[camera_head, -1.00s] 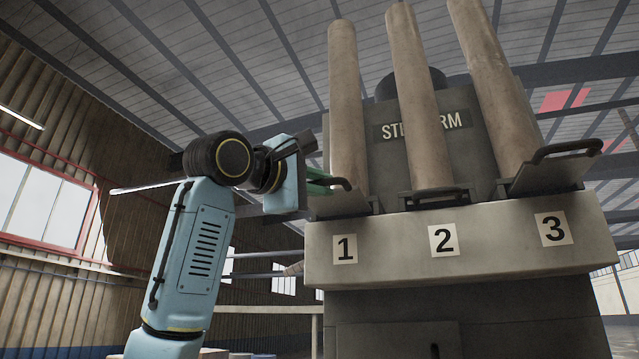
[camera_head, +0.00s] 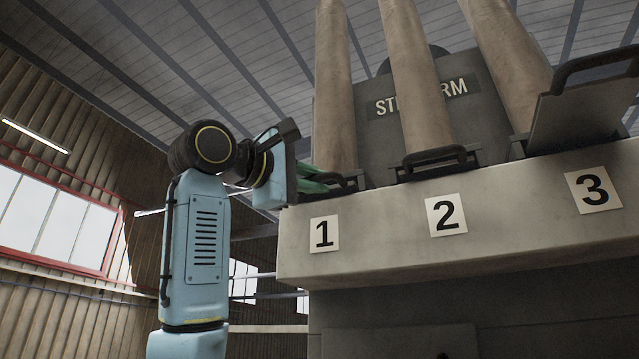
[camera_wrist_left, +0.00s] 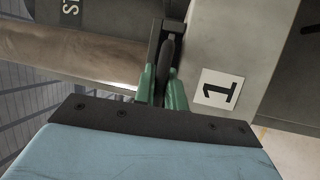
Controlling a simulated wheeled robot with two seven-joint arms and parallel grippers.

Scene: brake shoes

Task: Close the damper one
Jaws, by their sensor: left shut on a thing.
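Damper one (camera_head: 350,184) is a dark plate with a bar handle at the foot of the left pipe, above the label 1 (camera_head: 324,234). It lies low, nearly level with damper two. My left gripper (camera_head: 318,178), with green fingers, reaches it from the left. In the left wrist view, the green fingers (camera_wrist_left: 160,90) are shut around the dark handle (camera_wrist_left: 168,50) of damper one. The fingers hide part of the handle. Whether the plate is fully down cannot be told. My right gripper is not in view.
Damper two (camera_head: 437,160) lies low above label 2. Damper three (camera_head: 585,105) stands tilted up above label 3. Pipes rise behind the dampers from the grey machine ledge (camera_head: 390,225). Open space lies left of the machine, towards the window wall.

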